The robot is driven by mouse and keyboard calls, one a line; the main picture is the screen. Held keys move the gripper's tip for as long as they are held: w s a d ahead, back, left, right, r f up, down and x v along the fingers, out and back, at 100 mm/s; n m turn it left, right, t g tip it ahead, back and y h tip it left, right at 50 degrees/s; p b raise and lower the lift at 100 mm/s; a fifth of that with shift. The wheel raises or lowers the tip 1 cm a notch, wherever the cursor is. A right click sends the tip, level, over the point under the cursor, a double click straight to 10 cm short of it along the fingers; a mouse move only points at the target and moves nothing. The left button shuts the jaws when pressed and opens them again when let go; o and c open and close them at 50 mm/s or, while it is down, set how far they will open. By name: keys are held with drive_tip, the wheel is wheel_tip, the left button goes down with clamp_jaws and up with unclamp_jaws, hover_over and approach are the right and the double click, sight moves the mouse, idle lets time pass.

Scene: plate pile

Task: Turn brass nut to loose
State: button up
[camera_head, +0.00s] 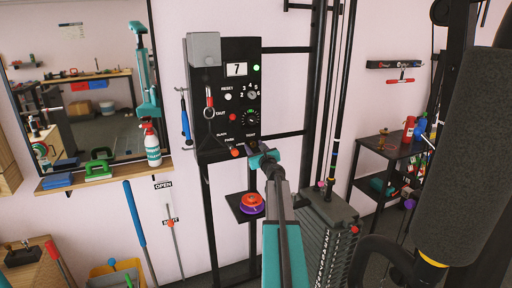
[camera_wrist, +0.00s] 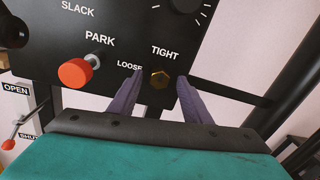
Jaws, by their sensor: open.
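The brass nut (camera_wrist: 159,79) is a small hex nut on the black panel, between the printed words LOOSE on its left and TIGHT above it. My gripper (camera_wrist: 158,100) is open in the wrist view, with one purple finger to the left of the nut and one to its right. I cannot tell whether the fingertips touch the panel or the nut. In the head view my gripper (camera_head: 264,157) is at the lower right of the black panel (camera_head: 216,128), and the nut cannot be made out there.
A red knob (camera_wrist: 75,72) marked PARK sticks out left of my gripper. Below the panel a small shelf holds a red and purple item (camera_head: 251,203). A weight stack (camera_head: 328,220) stands to the right. A dark padded column (camera_head: 463,160) fills the far right.

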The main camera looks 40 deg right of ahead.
drive_tip(key=shift+c, duration=0.2)
drive_tip(key=c, duration=1)
drive_tip(key=shift+d+r, duration=0.15)
drive_tip(key=shift+d, duration=0.2)
drive_tip(key=shift+a, duration=0.1)
drive_tip(key=shift+f+b, duration=0.2)
drive_tip(key=shift+b, duration=0.1)
